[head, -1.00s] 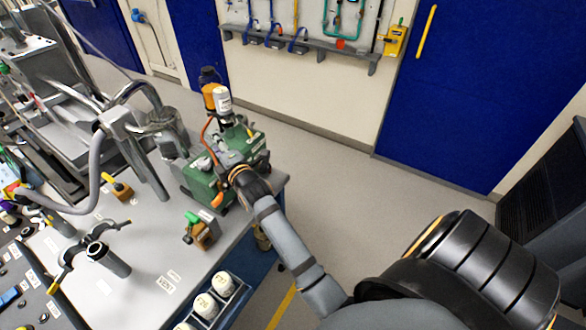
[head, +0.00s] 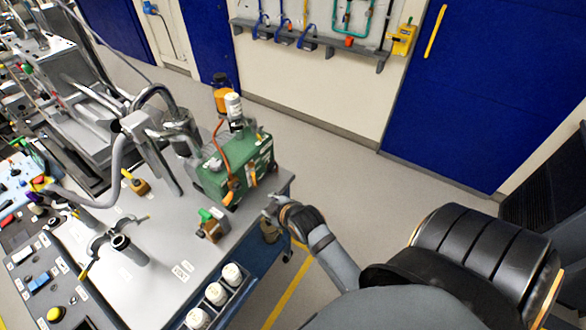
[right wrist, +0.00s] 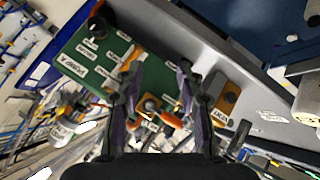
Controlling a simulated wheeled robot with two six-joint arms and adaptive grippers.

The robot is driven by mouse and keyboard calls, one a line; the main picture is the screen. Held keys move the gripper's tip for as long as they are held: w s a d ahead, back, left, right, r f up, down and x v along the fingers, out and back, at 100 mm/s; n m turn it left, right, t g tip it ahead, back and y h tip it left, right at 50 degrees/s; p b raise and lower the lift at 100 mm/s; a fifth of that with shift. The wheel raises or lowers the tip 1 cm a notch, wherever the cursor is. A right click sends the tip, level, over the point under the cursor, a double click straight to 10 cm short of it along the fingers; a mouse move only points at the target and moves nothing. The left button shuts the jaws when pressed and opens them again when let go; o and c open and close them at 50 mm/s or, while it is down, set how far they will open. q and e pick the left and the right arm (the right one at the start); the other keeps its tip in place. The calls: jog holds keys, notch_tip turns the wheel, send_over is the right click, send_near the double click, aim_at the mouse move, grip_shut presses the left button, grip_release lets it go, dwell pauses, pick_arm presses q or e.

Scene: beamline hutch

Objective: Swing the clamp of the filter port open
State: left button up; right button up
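The green pump (head: 235,168), marked PUMP A in the right wrist view (right wrist: 88,62), stands on the bench corner. An orange hose, an orange bottle and a white-capped bottle are on it. Orange parts (right wrist: 170,119) show low between my fingers in the right wrist view. I cannot tell which part is the filter port's clamp, or whether it is open. My right gripper (head: 270,205) is just off the pump's near right side, above the bench edge. In the right wrist view (right wrist: 159,78) its fingers are apart with nothing clearly held. My left gripper is not seen.
A brown block with a green knob (head: 211,227) sits close in front of the pump. White-capped jars in a rack (head: 215,293) line the bench edge. The floor right of the bench is clear.

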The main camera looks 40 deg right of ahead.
jog(key=s+d+f+m+g+b, duration=0.1)
jog(key=s+f+m+g, duration=0.3)
jog(key=s+f, duration=0.4)
jog(key=shift+s+d+f+m, duration=0.2)
jog(key=shift+f+m, duration=0.2)
jog(key=shift+m, duration=0.1)
jog(key=shift+f, duration=0.1)
jog(key=s+d+f+m+g+b, duration=0.15)
jog(key=s+f, duration=0.25)
jog(key=f, duration=0.9)
jog(key=s+d+f+g, duration=0.15)
jog(key=s+f, duration=0.35)
jog(key=f, duration=0.7)
jog(key=s+f, duration=0.6)
jog(key=s, duration=0.3)
jog(key=s+f+m+g, duration=0.1)
jog(key=s+f, duration=0.5)
jog(key=s, duration=0.2)
jog(key=shift+s+d+g, duration=0.3)
jog(key=shift+s+d, duration=0.1)
jog(key=shift+d, duration=0.05)
